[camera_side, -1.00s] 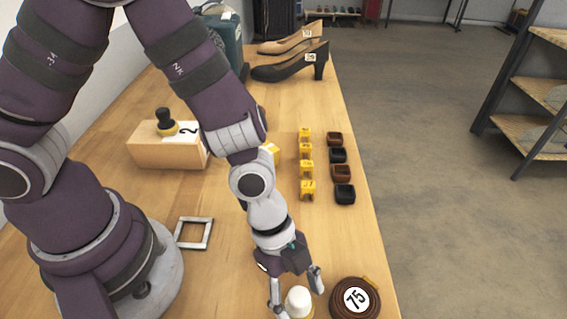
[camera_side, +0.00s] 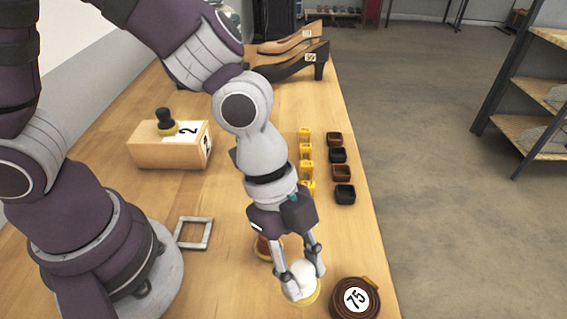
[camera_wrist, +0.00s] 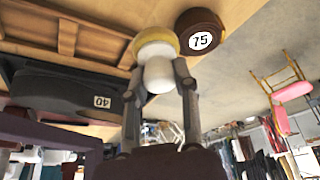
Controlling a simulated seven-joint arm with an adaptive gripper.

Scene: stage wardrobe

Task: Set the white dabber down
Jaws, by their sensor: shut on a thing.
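The white dabber (camera_side: 303,275) has a white rounded knob and a yellow-rimmed base. It is near the table's front, just left of the brown coil marked 75 (camera_side: 356,297). My gripper (camera_side: 303,271) points down with a finger on each side of the white knob, shut on it. In the wrist view the white knob (camera_wrist: 158,76) sits between the fingers, with the yellow-rimmed base (camera_wrist: 155,34) beyond it. I cannot tell whether the base touches the table. A reddish-brown dabber (camera_side: 264,247) stands behind my gripper, partly hidden by it.
A wooden block marked 2 (camera_side: 166,152) carries a black-knobbed dabber (camera_side: 166,120). An empty square frame (camera_side: 194,233) lies left of my gripper. Yellow pieces (camera_side: 306,153) and dark small boxes (camera_side: 343,194) line the right side. Shoes (camera_side: 290,66) stand farther back.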

